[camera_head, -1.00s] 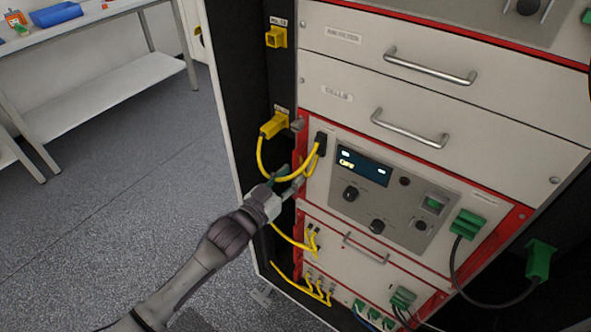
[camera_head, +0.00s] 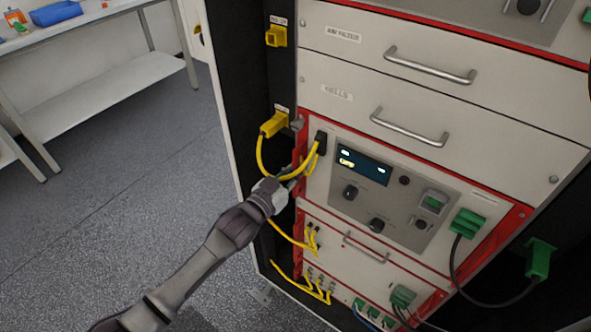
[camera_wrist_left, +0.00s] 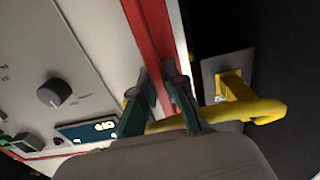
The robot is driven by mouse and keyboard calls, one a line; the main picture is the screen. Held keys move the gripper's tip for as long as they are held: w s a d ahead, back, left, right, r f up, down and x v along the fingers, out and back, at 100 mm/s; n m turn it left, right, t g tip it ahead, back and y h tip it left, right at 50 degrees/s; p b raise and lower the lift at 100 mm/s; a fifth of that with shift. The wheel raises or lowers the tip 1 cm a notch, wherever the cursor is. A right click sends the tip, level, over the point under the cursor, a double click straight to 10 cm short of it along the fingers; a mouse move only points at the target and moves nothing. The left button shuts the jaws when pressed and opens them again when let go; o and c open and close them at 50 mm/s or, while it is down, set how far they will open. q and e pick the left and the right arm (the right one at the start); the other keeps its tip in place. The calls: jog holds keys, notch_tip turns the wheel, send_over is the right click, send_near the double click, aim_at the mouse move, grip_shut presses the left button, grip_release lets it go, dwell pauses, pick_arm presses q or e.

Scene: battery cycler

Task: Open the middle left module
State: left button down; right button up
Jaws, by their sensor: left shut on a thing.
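The middle left module (camera_head: 337,215) is a pale front panel with a lit display (camera_head: 362,167), knobs and a red frame. A red strip (camera_head: 300,150) runs along its left edge; it also shows in the left wrist view (camera_wrist_left: 150,35). My left gripper (camera_head: 291,180) is at this edge, beside the yellow cable (camera_head: 261,158). The yellow cable passes close by the fingers; the exact contact is partly hidden. The module sits flush in the rack.
Yellow cables hang from a yellow connector (camera_head: 274,124) beside the module. A green plug (camera_head: 467,223) with a black cable is at its right. Drawers with metal handles (camera_head: 410,128) are above. Open floor (camera_head: 120,200) and a workbench (camera_head: 110,75) lie to the left.

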pick_arm(q)
jog(key=p+v, duration=1)
jog(key=v, duration=1.7)
jog(key=c, duration=1.2)
grip_release()
jog(key=v, duration=1.2)
